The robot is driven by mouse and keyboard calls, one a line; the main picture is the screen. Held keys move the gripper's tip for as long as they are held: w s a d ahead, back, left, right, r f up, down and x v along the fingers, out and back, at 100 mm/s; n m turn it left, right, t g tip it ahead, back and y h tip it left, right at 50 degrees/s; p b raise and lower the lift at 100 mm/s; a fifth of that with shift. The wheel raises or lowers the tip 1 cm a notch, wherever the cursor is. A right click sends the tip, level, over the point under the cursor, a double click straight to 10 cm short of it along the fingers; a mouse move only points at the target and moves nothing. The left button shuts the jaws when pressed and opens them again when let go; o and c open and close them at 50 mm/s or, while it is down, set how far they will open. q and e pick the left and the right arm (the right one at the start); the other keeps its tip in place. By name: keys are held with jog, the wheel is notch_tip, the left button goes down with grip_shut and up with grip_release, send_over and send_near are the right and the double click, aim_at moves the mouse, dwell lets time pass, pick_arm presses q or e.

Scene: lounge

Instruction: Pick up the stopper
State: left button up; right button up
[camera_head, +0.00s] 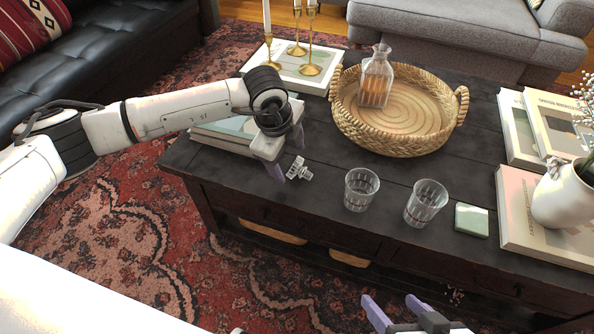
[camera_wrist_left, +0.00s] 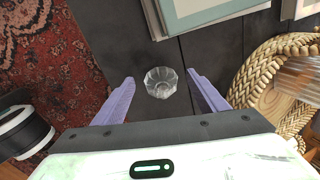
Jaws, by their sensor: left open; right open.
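The clear glass stopper (camera_head: 299,169) lies on the dark table (camera_head: 320,150) near its left front part. In the left wrist view the stopper (camera_wrist_left: 160,82) sits between and just beyond the two purple fingertips, apart from both. My left gripper (camera_head: 284,172) is open and empty, close beside the stopper; in the left wrist view its fingers (camera_wrist_left: 160,80) are spread wide. My right gripper (camera_head: 392,308) is open and empty in front of the table at the bottom of the head view. A glass decanter (camera_head: 377,78) without a stopper stands in the wicker tray (camera_head: 345,115).
Two glass tumblers (camera_head: 361,188) (camera_head: 426,202) stand right of the stopper, with a pale green coaster (camera_head: 471,220) beyond them. Books (camera_head: 222,138) lie behind my left gripper. Candlesticks (camera_head: 311,60) stand at the back. Books and a white vase (camera_head: 566,196) are at the right.

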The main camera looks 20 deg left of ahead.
pick_arm(q)
jog(key=shift+x, duration=0.95)
jog(key=c, duration=1.1)
jog(key=shift+c, duration=0.3)
jog(key=shift+r, duration=0.15)
